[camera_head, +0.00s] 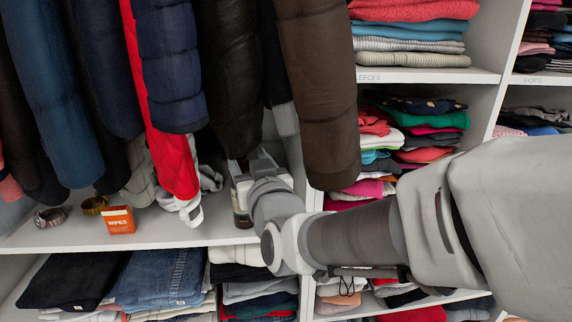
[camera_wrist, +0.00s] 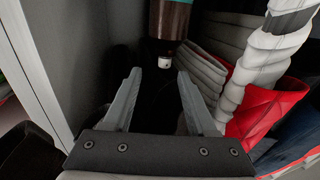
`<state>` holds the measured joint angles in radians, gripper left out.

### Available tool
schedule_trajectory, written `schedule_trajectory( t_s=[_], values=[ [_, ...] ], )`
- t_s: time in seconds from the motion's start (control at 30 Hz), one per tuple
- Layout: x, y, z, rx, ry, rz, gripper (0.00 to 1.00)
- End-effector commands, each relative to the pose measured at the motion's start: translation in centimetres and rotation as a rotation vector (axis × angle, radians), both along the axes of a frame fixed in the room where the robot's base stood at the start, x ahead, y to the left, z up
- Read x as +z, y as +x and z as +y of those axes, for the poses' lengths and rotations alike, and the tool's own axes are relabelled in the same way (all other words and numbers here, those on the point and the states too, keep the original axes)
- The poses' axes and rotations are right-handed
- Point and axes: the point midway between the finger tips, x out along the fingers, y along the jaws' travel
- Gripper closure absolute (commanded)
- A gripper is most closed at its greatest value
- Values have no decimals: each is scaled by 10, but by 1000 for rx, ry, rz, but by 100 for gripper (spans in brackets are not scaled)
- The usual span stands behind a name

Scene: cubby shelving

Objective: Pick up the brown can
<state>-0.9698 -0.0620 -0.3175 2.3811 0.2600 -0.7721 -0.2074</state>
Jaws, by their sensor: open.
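The brown can (camera_head: 241,213) stands on the cubby shelf below the hanging jackets, at centre in the head view. It is mostly hidden behind my gripper (camera_head: 249,170). My gripper (camera_wrist: 159,74) is open and empty there. The cylinder lies just beyond the fingertips, roughly in line with the gap between them, and appears apart from them.
Jackets (camera_head: 318,80) hang close around my gripper. A pale upright panel (camera_wrist: 45,65) stands at left in the wrist view. Folded clothes (camera_head: 412,135) fill cubbies at right.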

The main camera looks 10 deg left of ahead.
Motion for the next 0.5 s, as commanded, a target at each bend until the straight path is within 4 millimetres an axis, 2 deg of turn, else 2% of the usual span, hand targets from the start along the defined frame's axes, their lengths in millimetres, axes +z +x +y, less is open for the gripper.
schedule_trajectory(
  t_s=[0.27, 0.5],
  values=[
    [-2, 11, 8, 1, -2, 1, 43],
    [-7, 31, 25, 2, -4, -1, 43]
  ],
)
